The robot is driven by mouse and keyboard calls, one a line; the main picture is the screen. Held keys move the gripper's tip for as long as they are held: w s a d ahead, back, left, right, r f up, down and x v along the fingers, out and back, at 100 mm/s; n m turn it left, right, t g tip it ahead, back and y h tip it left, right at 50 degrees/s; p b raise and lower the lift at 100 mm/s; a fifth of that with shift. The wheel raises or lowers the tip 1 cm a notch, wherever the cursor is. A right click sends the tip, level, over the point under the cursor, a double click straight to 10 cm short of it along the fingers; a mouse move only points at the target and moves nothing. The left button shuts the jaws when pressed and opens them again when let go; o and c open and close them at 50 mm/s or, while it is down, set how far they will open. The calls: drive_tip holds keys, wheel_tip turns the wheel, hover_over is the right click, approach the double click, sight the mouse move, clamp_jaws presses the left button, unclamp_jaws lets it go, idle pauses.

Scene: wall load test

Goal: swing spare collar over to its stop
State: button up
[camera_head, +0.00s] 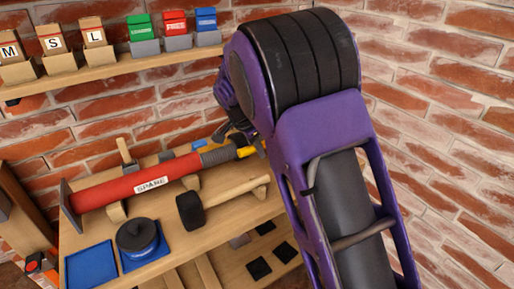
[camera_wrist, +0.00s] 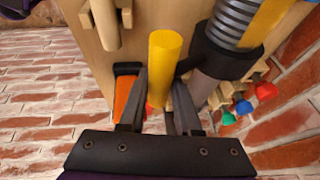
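The spare is a red cylinder (camera_head: 125,190) with a white SPARE label, lying on wooden cradles on the bench. Its grey threaded rod (camera_head: 217,155) points right. A dark collar (camera_wrist: 222,55) sits around the threaded rod in the wrist view. A yellow handle (camera_wrist: 164,62) sticks out from the collar; it also shows in the head view (camera_head: 246,151). My gripper (camera_wrist: 160,95) has one finger on each side of the handle, close against it, and looks shut on it. My arm hides the gripper in the head view.
A black-headed mallet (camera_head: 191,211) lies in front of the cylinder. A round dark and blue piece (camera_head: 137,238) stands on a blue mat, beside a blue tray (camera_head: 91,267). A shelf (camera_head: 110,68) with labelled boxes is above. Brick walls stand close behind and right.

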clamp_jaws()
drive_tip(key=shift+s+a, duration=0.1)
idle(0.9)
